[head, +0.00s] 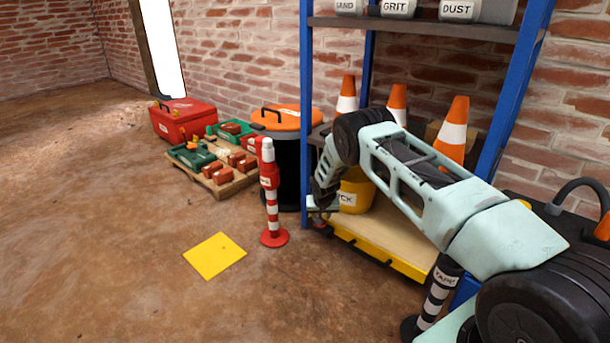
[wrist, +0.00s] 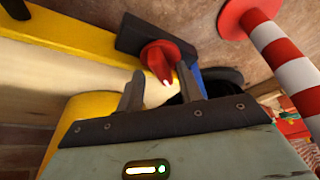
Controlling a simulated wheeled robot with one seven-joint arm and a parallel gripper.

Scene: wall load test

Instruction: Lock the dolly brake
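The dolly is a low wooden platform (head: 375,232) with a yellow front edge, at the foot of the blue shelf. In the wrist view its yellow edge (wrist: 75,38) runs across the top left. A red pointed knob (wrist: 160,54) on a black plate (wrist: 135,38) sits at that edge and looks like the brake. My gripper (wrist: 160,76) is open, its two dark fingers apart on either side of the knob's tip. I cannot tell whether they touch it. In the head view my gripper (head: 318,212) is low by the dolly's left end, and the knob is hidden.
A yellow bucket (head: 356,194) stands on the dolly. A red-and-white post (head: 271,200) stands close left of my gripper, also in the wrist view (wrist: 280,50). A black bin (head: 283,165) is behind. Floor around the yellow square (head: 214,256) is clear.

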